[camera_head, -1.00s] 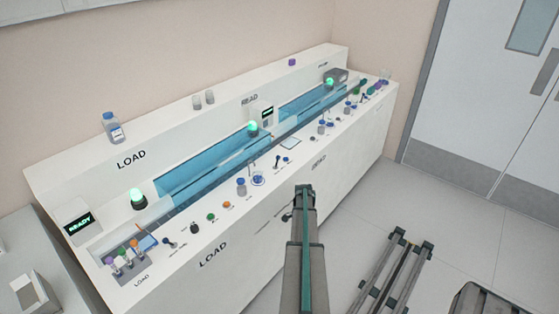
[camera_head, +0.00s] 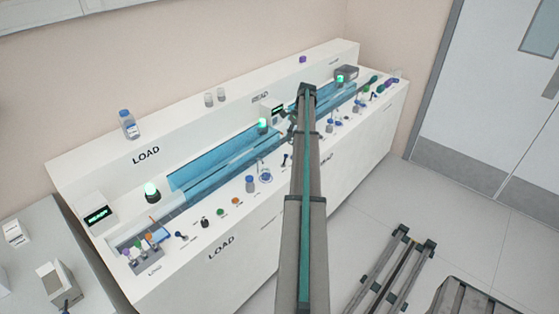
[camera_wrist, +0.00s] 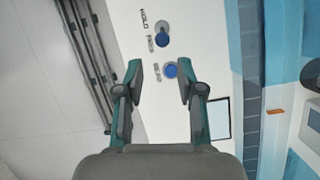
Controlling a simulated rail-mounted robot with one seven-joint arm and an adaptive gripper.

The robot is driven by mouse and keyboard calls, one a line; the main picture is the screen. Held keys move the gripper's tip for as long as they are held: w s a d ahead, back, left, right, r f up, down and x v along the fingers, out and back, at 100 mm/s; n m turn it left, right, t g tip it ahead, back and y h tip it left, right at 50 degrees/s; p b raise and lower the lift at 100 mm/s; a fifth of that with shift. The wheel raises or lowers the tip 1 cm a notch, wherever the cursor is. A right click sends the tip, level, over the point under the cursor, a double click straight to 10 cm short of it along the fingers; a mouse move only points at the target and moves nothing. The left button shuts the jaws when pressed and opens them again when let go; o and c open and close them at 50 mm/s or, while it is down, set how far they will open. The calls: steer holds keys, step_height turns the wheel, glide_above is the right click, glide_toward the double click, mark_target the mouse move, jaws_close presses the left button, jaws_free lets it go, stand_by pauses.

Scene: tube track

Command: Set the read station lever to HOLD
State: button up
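In the wrist view, a blue-knobbed lever (camera_wrist: 162,39) stands on the white counter beside printed words that look like HOLD and PASS. Its knob sits nearer the lower word, and HOLD is at the upper end. A second blue knob (camera_wrist: 170,70) on a pale round base lies below it, beside the word READ, between my fingertips in the picture. My gripper (camera_wrist: 160,76) is open and empty, pointing over the counter. I cannot tell its height above the knobs. In the head view, my arm hides part of the READ station.
A flat pale-blue panel (camera_wrist: 218,118) lies right of my gripper in the wrist view. The blue track (camera_head: 220,162) runs along the counter (camera_head: 190,262).

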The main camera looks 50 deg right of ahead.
steer(key=p+x, duration=0.1)
steer(key=x, duration=0.2)
steer(key=p+x, duration=0.1)
steer(key=x, duration=0.3)
steer(key=p+x, duration=0.1)
steer(key=x, duration=0.2)
steer(key=shift+w+a+f+p, duration=0.2)
steer(key=shift+w+p, duration=0.05)
steer(key=shift+p, duration=0.15)
jaws_close()
